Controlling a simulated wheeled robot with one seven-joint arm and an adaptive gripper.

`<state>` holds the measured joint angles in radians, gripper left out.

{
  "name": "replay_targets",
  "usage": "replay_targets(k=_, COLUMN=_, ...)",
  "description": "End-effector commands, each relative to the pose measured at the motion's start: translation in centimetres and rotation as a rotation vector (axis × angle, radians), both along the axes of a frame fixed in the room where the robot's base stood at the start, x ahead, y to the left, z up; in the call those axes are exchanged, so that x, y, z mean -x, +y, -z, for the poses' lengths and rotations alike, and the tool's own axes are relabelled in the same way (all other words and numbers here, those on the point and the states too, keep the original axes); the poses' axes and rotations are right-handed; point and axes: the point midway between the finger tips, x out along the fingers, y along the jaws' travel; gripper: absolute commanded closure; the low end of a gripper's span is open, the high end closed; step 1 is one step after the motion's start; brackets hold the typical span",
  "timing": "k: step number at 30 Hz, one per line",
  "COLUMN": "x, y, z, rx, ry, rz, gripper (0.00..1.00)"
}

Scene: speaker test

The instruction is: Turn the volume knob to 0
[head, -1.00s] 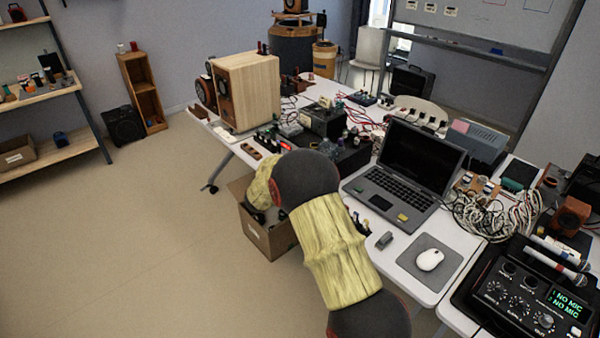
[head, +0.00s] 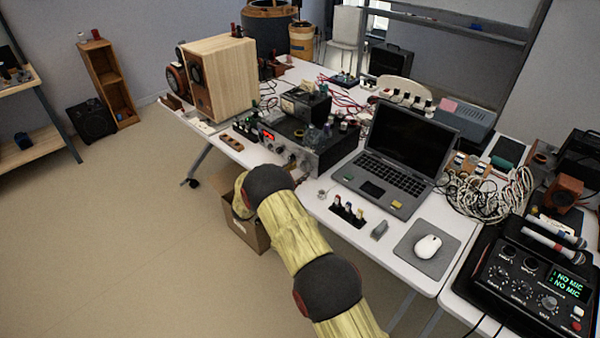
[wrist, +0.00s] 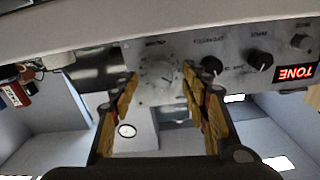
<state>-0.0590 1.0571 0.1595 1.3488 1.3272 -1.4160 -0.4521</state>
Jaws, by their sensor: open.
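In the wrist view, which shows the panel upside down, a large silver knob (wrist: 160,73) sits on a pale front panel (wrist: 215,50). A small label by it is too blurred to read. My gripper (wrist: 160,84) is open, with one finger on each side of the silver knob in the picture; I cannot tell whether either touches it. Two dark knobs, one here (wrist: 212,66) and one here (wrist: 259,58), sit right of it, near a red display (wrist: 296,73) reading TONE.
A laptop (head: 385,180) stands right of the amplifier, with a mouse (head: 427,246) and a mixer (head: 525,285) further right. A wooden speaker (head: 225,80) stands at left. A cardboard box (head: 245,228) is on the floor beside my arm.

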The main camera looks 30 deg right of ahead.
Motion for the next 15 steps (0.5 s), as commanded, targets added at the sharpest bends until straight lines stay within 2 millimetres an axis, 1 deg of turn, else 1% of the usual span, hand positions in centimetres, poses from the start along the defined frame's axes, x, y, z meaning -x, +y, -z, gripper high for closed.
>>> replay_targets(k=1, x=-0.2, y=-0.6, z=0.2, rx=0.000, ry=0.000, rz=0.001, gripper=0.54)
replay_targets(k=6, x=-0.6, y=-1.6, z=0.1, rx=-0.001, ry=-0.001, rz=-0.001, gripper=0.54)
replay_targets(k=14, x=-0.7, y=-1.7, z=0.0, rx=-0.001, ry=0.000, rz=-0.001, gripper=0.54)
replay_targets(k=15, x=-0.7, y=-1.7, z=0.0, rx=-0.001, ry=0.000, rz=-0.001, gripper=0.55)
